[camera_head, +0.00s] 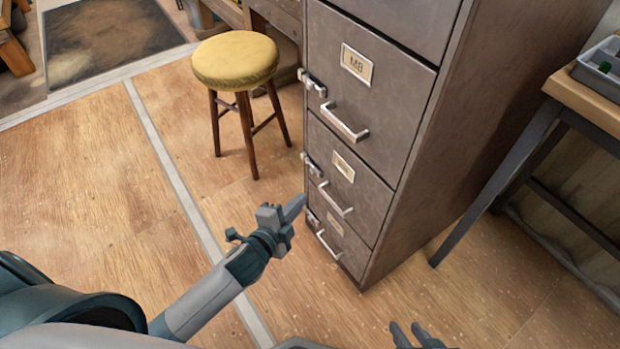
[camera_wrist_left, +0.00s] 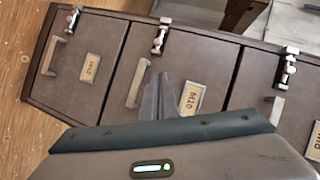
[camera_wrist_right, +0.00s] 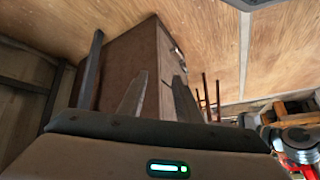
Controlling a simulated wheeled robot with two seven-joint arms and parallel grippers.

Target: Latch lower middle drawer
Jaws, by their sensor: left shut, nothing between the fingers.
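The lower middle drawer (camera_head: 367,186) of a brown metal cabinet looks closed, with a bar handle (camera_head: 335,199) and a label plate. Its silver latch (camera_head: 311,165) sits on the left edge. In the left wrist view the drawer (camera_wrist_left: 146,60) appears turned sideways, with its latch (camera_wrist_left: 160,36) at the upper edge. I cannot tell whether the latch is fastened. My left gripper (camera_head: 300,200) is shut and empty, below that latch in the head view. My right gripper (camera_head: 408,332) is open and empty, low in front of the cabinet.
The drawer above (camera_head: 372,105), marked M8, and the bottom drawer (camera_head: 350,247) have similar handles and latches. A yellow stool (camera_head: 235,62) stands left of the cabinet. A metal-legged table (camera_head: 575,95) with a tray stands right.

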